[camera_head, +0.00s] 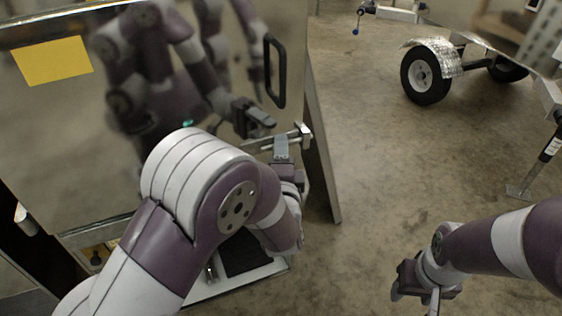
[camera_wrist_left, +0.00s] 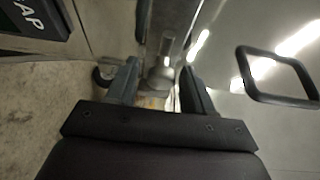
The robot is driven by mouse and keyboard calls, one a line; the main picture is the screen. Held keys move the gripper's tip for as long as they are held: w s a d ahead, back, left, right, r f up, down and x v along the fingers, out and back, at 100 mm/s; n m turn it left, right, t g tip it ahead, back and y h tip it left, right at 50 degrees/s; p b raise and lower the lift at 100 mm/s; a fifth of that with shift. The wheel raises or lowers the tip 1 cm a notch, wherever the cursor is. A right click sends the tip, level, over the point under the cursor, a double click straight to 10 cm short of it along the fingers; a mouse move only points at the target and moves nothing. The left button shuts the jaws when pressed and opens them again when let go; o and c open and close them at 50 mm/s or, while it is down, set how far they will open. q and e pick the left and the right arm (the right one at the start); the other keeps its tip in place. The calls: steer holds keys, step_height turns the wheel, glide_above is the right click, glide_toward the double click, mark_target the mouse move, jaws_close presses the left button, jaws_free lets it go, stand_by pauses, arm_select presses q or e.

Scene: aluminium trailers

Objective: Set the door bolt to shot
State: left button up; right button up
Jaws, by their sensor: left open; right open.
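The door (camera_head: 60,130) is a shiny metal panel at the left of the head view, mirroring my arms. A silver door bolt (camera_head: 301,131) sits at the door's right edge, below the black handle. My left gripper (camera_head: 282,152) is at the bolt and partly covers it. In the left wrist view my left gripper (camera_wrist_left: 160,90) is open, with a metal part of the bolt (camera_wrist_left: 161,72) between or just beyond its fingers. Whether the fingers touch it I cannot tell. My right gripper (camera_head: 424,288) is open, low at the right, over the floor and away from the door.
A black handle (camera_head: 274,70) stands out from the door above the bolt; it also shows in the left wrist view (camera_wrist_left: 279,76). A yellow label (camera_head: 52,61) is on the door. A wheeled trailer (camera_head: 432,72) stands at the back right. The concrete floor between is clear.

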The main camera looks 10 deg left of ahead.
arm_select(q)
steer(key=p+v, duration=0.3)
steer(key=v, duration=0.9)
steer(key=shift+s+p, duration=0.2)
steer(key=shift+p, duration=0.1)
